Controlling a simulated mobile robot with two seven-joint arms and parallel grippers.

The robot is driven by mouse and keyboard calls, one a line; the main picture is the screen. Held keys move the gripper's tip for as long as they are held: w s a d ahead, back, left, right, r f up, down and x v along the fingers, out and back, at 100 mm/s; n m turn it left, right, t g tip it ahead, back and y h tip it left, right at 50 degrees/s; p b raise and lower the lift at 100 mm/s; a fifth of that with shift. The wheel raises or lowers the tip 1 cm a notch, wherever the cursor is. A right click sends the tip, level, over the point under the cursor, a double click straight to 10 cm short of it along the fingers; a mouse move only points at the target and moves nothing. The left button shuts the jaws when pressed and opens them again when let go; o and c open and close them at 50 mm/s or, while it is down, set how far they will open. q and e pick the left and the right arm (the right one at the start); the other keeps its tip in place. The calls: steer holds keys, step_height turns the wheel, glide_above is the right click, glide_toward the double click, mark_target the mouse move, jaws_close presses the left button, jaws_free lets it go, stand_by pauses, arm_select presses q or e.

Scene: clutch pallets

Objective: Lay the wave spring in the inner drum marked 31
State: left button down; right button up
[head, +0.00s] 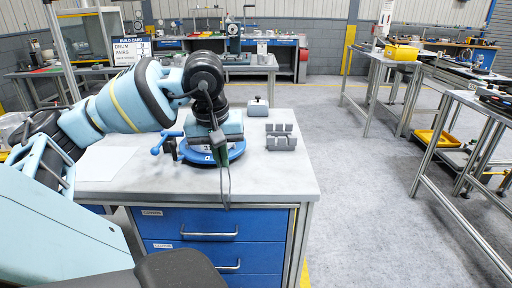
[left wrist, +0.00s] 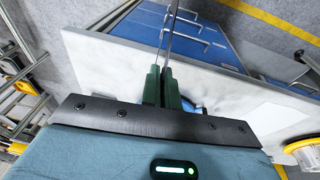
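My left gripper (head: 226,200) reaches in from the left and points down at the front of the near bench. In the left wrist view its dark green fingers (left wrist: 162,88) stand close together, with slim prongs and a narrow gap between them. No held thing shows, but the prong ends run out of that view. A blue round-based fixture (head: 234,154) with side handles stands on the bench, partly behind my arm. Its small label is not readable. I cannot make out the wave spring or a drum marked 31. My right gripper is not in view.
The bench top (head: 285,180) is clear at its front right. Grey slotted blocks (head: 281,138) and a grey lidded item (head: 258,107) stand at its back. A build card board (head: 131,50) stands behind. Blue drawers (head: 215,224) are below. Open floor lies to the right.

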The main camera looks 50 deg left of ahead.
arm_select(q)
steer(key=w+d+f+m+b, duration=0.3)
steer(key=w+d+f+m, duration=0.15)
steer(key=d+f, duration=0.7)
steer(key=w+d+f+m+b, duration=0.1)
steer(key=d+f+m, duration=0.2)
steer(key=d, duration=0.4)
steer(key=w+d+f+m+h+b, duration=0.1)
steer(key=d+f+m, duration=0.2)
steer(key=d, duration=0.4)
steer(key=shift+w+g, duration=0.3)
steer(key=shift+w, duration=0.05)
steer(key=shift+d, duration=0.1)
